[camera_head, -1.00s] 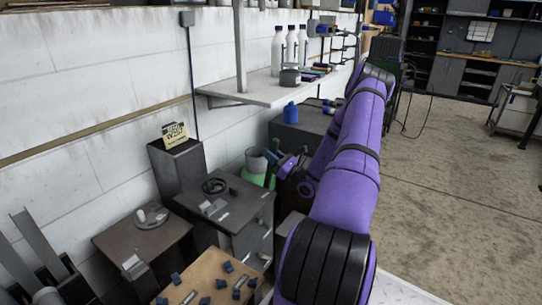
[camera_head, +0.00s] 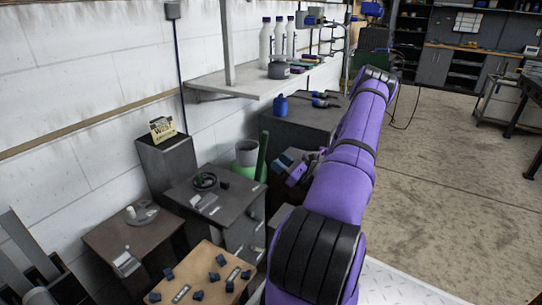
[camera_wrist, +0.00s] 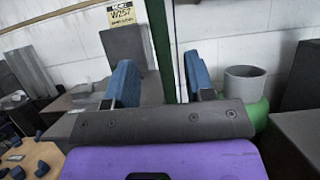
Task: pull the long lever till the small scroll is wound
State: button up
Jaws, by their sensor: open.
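My gripper (camera_head: 290,167) is at the end of my purple arm, in front of the dark cabinets. In the wrist view its two blue fingers (camera_wrist: 160,85) stand wide apart with nothing visibly held. A narrow green upright bar (camera_head: 262,157) stands just left of the gripper in the head view. In the wrist view a thin green upright strip (camera_wrist: 176,50) shows between the fingers; its depth is unclear. A small grey handle on a round base (camera_head: 141,212) sits on a low dark box. I cannot tell which part is the long lever, and no small scroll is clearly recognisable.
A dark cabinet (camera_head: 228,205) bears a black ring-shaped item (camera_head: 204,181). A yellow sign (camera_head: 162,127) stands on a dark pedestal. A wooden board (camera_head: 205,270) holds several blue pieces. A grey-and-green container (camera_head: 246,153) stands by the wall. A shelf (camera_head: 232,85) overhangs. The floor at right is open.

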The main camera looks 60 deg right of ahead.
aim_at(266, 146)
jog(key=shift+v, duration=1.05)
jog(key=shift+r, duration=0.1)
dwell(0.8)
jog(key=shift+r+g, duration=2.6)
jog(key=shift+r, duration=0.25)
jog(key=w, duration=1)
jog(key=shift+a, duration=0.35)
grip_shut()
